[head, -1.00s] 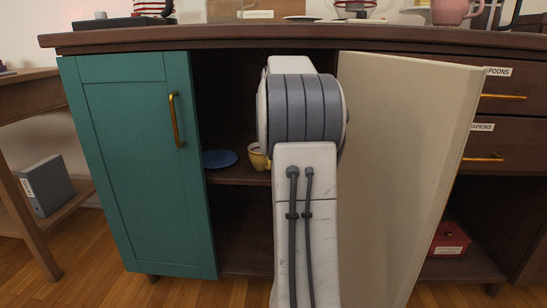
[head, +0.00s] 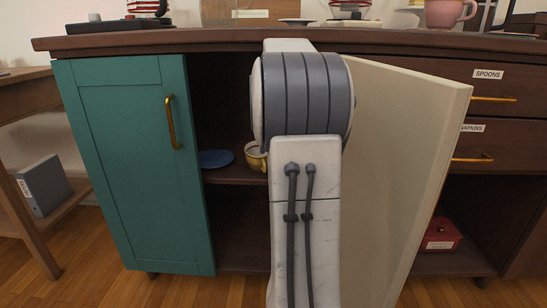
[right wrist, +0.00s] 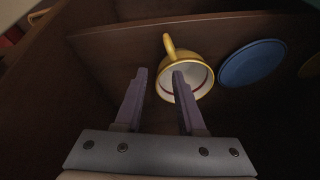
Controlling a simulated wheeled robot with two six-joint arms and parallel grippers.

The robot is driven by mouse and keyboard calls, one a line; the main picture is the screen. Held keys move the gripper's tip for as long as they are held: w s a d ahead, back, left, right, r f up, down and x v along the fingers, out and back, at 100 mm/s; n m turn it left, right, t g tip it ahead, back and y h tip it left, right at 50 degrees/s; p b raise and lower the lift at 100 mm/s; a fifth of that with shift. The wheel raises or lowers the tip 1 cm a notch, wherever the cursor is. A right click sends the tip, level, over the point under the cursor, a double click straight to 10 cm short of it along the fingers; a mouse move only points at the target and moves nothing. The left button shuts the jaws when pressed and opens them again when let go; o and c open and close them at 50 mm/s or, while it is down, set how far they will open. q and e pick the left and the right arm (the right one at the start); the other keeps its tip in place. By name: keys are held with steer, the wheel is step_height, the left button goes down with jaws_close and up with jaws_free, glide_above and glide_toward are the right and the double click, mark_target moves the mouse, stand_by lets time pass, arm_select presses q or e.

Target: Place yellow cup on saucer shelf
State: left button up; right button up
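The yellow cup (head: 255,157) with a pale inside is in the dark cabinet, partly behind my right arm in the head view. The right wrist view shows the cup (right wrist: 194,75) with its open mouth facing the camera and its handle towards the top. My right gripper (right wrist: 160,76) is open there. One finger overlaps the cup's mouth and the other is outside its rim; contact cannot be told. A blue saucer (head: 216,159) lies beside the cup on the shelf and also shows in the wrist view (right wrist: 252,63). My left gripper is not in view.
A teal door (head: 135,165) stands at the left and a cream door (head: 395,160) at the right of the opening. The countertop (head: 225,38) is above. Drawers (head: 488,135) and a red box (head: 441,235) are at the right. Another yellow thing (right wrist: 312,66) shows at the wrist view's edge.

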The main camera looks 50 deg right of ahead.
steer(key=s+a+p, duration=0.3)
steer(key=s+a, duration=0.3)
steer(key=s, duration=0.1)
steer(key=w+a+f+n+y, duration=0.1)
steer(key=a+f+n, duration=0.15)
steer(key=a, duration=0.55)
steer(key=a+f+n+y, duration=0.1)
steer(key=a+n, duration=0.3)
steer(key=a, duration=0.5)
steer(key=w+a+f+n+y, duration=0.1)
steer(key=a+f+n, duration=0.15)
steer(key=a, duration=0.55)
steer(key=s+a+f+n+g, duration=0.1)
steer(key=s+a+f+n, duration=0.1)
steer(key=s+a+n, duration=0.3)
steer(key=s+a+f+n+g+y, duration=0.1)
steer(key=s+a+n, duration=0.4)
steer(key=s+a, duration=0.6)
step_height(320, 180, down, 3)
steer(key=shift+s+a+r+n+g, duration=0.15)
steer(key=shift+s+a+n+g, duration=0.2)
steer(key=shift+g, duration=0.35)
steer(key=shift+w, duration=0.1)
step_height(320, 180, up, 58)
steer(key=p, duration=5.7)
steer(key=shift+f, duration=0.2)
